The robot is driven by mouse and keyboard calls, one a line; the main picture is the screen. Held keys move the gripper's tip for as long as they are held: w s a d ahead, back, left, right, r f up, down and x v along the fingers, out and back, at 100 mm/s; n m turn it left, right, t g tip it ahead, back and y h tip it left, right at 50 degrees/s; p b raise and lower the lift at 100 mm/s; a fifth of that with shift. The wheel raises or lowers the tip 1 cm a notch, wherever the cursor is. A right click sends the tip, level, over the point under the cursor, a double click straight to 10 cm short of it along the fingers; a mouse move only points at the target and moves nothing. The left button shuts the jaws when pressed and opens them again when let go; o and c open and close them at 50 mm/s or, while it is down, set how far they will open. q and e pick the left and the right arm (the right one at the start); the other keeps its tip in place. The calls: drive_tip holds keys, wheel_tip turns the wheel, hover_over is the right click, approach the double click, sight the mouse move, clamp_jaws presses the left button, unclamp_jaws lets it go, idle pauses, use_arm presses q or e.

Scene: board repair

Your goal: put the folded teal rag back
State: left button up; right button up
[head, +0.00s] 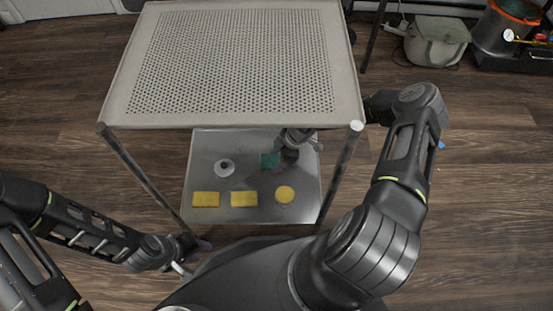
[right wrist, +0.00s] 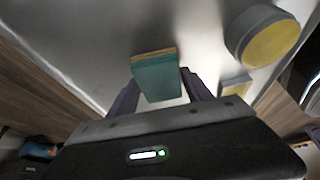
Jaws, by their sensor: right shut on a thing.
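The folded teal rag (head: 269,160) is over the lower shelf (head: 232,215) of a metal cart, toward its back. In the right wrist view the rag (right wrist: 156,76) is a small teal block with a tan edge, between the purple fingers of my right gripper (right wrist: 160,92). My right gripper (head: 282,158) is shut on it, reaching under the top shelf from the right. I cannot tell whether the rag touches the shelf. My left gripper (head: 197,246) is low at the cart's front left, away from the rag; its finger gap is not clear.
Two yellow blocks (head: 206,199) (head: 244,198) and a round yellow-topped item (head: 285,194) line the shelf's front. A white ring-like item (head: 224,167) sits back left. The perforated top shelf (head: 240,60) and the cart posts (head: 340,175) bound the space.

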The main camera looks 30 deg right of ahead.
drive_tip(key=shift+f, duration=0.15)
drive_tip(key=o, duration=1.3)
drive_tip(key=shift+r, duration=0.2)
drive_tip(key=shift+d+r, duration=0.1)
drive_tip(key=shift+r, duration=0.2)
drive_tip(key=p+v, duration=0.3)
drive_tip(key=v, duration=0.8)
drive_tip(key=shift+s+r, duration=0.1)
drive_tip(key=shift+r, duration=0.05)
